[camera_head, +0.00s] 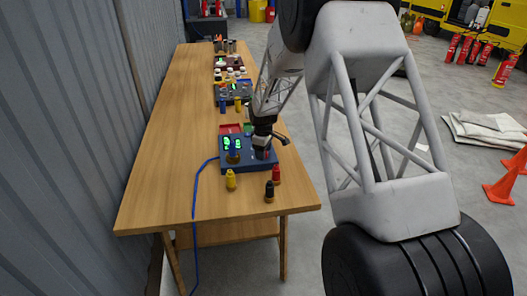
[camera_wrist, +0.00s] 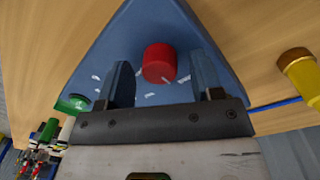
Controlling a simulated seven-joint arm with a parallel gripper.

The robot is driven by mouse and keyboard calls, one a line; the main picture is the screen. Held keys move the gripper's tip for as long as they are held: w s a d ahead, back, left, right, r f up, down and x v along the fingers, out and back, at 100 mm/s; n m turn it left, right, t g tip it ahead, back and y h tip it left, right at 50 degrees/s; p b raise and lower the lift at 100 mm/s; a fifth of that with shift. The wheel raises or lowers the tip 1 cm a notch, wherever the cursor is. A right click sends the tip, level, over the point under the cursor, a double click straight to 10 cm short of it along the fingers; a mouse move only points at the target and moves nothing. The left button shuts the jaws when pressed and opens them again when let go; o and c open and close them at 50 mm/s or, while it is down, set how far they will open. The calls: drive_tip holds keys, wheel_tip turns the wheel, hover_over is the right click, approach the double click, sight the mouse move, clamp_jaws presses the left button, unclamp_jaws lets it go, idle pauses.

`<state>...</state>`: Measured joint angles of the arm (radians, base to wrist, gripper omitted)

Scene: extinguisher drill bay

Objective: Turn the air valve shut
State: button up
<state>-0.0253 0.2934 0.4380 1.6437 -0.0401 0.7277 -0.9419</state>
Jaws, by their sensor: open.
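A blue box (camera_head: 229,166) with lit green displays sits on the wooden bench, and its blue face (camera_wrist: 160,25) fills the middle of the wrist view. A red round knob (camera_wrist: 159,63) stands on that face. I cannot tell for certain whether this knob is the air valve. My gripper (camera_head: 265,148) is over the right part of the box and hides some of it. In the wrist view my gripper (camera_wrist: 160,72) is open, one finger on each side of the red knob, with gaps showing.
Yellow (camera_head: 231,180), red (camera_head: 276,175) and black (camera_head: 269,191) fittings stand at the box's near side. A blue hose (camera_head: 196,185) runs from the box over the bench edge. More boxes line the bench (camera_head: 165,150) farther back. A corrugated wall (camera_head: 60,150) stands left.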

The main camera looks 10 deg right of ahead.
drive_tip(key=shift+s+a+r, duration=0.1)
drive_tip(key=shift+s+r, duration=0.05)
drive_tip(key=shift+r, duration=3.75)
